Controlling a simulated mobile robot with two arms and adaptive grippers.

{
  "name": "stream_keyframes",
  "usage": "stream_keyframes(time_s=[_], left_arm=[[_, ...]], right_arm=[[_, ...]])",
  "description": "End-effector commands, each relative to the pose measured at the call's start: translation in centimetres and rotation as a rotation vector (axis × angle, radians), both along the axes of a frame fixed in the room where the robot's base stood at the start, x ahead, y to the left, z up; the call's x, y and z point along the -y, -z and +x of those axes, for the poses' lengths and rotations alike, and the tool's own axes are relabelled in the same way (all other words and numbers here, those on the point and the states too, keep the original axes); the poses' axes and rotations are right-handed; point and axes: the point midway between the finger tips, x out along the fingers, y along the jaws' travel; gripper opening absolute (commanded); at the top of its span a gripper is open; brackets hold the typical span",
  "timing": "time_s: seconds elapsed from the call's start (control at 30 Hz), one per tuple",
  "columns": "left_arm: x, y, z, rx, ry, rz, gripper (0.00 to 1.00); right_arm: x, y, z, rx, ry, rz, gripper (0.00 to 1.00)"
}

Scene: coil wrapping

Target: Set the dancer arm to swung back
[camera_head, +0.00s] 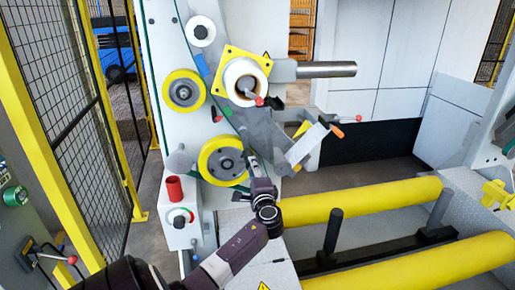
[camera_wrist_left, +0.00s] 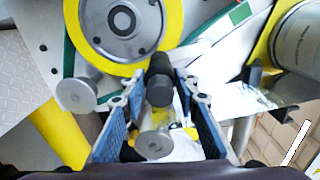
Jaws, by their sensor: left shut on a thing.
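My left gripper (camera_head: 252,160) reaches up in front of the white machine panel, just right of the lower yellow-rimmed roller (camera_head: 222,160). In the left wrist view its two blue-padded fingers (camera_wrist_left: 160,98) stand on either side of a black cylindrical grip (camera_wrist_left: 160,78) and are shut on it. That grip lies just below the yellow-rimmed roller (camera_wrist_left: 130,25). I take the grip to be the dancer arm's handle; most of the arm itself is hidden or hard to make out. My right gripper is not in view.
An upper yellow-rimmed roller (camera_head: 183,91) and a white roll on a yellow plate (camera_head: 231,57) sit above. A red-tipped lever (camera_head: 260,101) projects nearby. A control post with a red cylinder (camera_head: 174,189) stands left. Yellow floor rollers (camera_head: 370,200) lie right; a mesh fence (camera_head: 65,110) bounds the left.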

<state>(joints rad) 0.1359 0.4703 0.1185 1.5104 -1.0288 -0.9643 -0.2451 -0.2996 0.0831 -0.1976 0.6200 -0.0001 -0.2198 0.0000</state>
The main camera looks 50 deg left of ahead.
Motion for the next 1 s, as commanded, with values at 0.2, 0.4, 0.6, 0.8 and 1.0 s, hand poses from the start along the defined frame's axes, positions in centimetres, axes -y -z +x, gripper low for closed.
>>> stream_keyframes(time_s=[0.2,0.4,0.6,0.8,1.0], left_arm=[[-0.37,0.23,-0.79,-0.083,-0.001,0.038,0.00],[-0.51,0.29,-1.04,-0.114,-0.002,0.055,0.00],[-0.54,0.33,-1.11,-0.122,-0.002,0.059,0.00],[-0.55,0.34,-1.12,-0.122,-0.002,0.059,0.00],[-0.54,0.27,-1.08,-0.119,-0.002,0.059,0.37]], right_arm=[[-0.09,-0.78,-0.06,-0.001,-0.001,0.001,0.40],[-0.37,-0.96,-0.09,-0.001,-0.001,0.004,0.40],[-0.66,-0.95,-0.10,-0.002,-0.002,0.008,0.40],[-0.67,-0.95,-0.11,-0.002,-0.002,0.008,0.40],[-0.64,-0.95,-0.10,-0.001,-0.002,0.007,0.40]])
